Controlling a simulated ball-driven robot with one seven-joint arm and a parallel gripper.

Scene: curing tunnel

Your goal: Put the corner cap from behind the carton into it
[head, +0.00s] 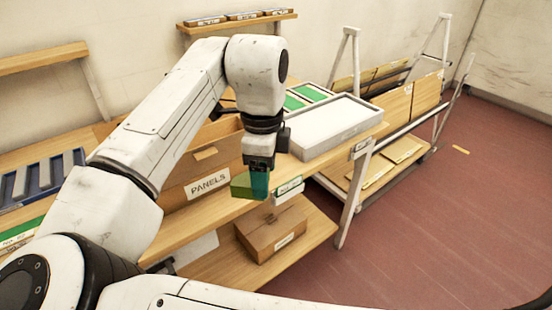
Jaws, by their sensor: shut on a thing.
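The carton (176,196) is an open-topped brown box labelled PANELS on the wooden bench, partly hidden behind my arm. My gripper (258,172) points down beyond the carton's right end, in front of the grey tray. It is shut on a small green piece (241,187), which looks like the corner cap. A teal part shows at the right of this piece; I cannot tell whether it belongs to the cap or the fingers. The held piece appears over the bench's front edge, outside the carton. The carton's floor is hidden.
A grey tray (322,150) stands on the bench to the right, with green-and-white panels behind it. A blue-grey slotted rack (42,180) stands at left. A closed brown box (270,238) sits on the lower shelf. A panel trolley (400,130) stands beyond.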

